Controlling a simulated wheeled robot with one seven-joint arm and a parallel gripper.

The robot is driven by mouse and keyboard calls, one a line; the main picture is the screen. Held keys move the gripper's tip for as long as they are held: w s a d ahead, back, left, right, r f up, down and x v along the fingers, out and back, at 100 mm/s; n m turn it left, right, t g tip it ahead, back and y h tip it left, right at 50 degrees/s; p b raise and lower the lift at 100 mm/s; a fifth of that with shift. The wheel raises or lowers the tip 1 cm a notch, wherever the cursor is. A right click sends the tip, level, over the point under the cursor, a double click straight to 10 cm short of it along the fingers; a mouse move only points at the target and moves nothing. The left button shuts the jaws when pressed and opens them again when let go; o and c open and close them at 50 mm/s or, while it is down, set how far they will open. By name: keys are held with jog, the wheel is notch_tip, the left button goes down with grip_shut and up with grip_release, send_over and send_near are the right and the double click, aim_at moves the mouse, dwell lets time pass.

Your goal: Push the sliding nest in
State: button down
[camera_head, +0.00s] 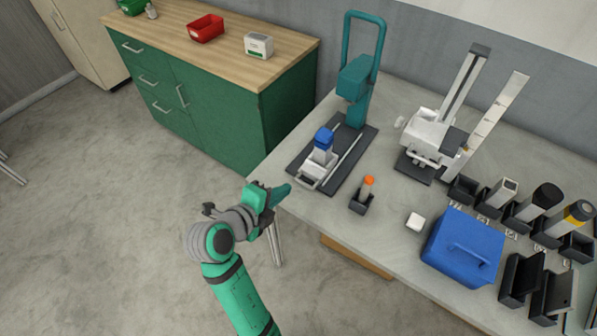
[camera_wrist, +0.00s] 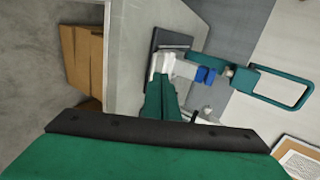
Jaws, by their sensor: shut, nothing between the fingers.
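The sliding nest (camera_head: 313,172) is a white carriage on two rails of a dark base plate (camera_head: 350,165), at the near end, away from the press column. A blue-topped part (camera_head: 323,138) stands on it. The teal press (camera_head: 356,80) with a tall loop handle rises at the far end of the plate. My gripper (camera_head: 284,190) is shut and empty, just off the near bench edge, left of the nest and apart from it in the head view. In the wrist view the nest (camera_wrist: 164,63) shows beyond my teal fingers (camera_wrist: 160,90); any contact is unclear.
A dark holder (camera_head: 361,203) with an orange-tipped item stands right of the nest. A white cube (camera_head: 415,222), a blue case (camera_head: 462,248) and a white upright stand (camera_head: 437,135) are further right. A green cabinet (camera_head: 215,110) stands behind left. The floor beside my arm is clear.

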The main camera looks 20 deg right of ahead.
aim_at(307, 173)
jog(key=shift+m, duration=0.4)
jog(key=x, duration=1)
jog(key=shift+w+r, duration=0.1)
jog(key=shift+r, duration=0.2)
jog(key=shift+d, duration=0.15)
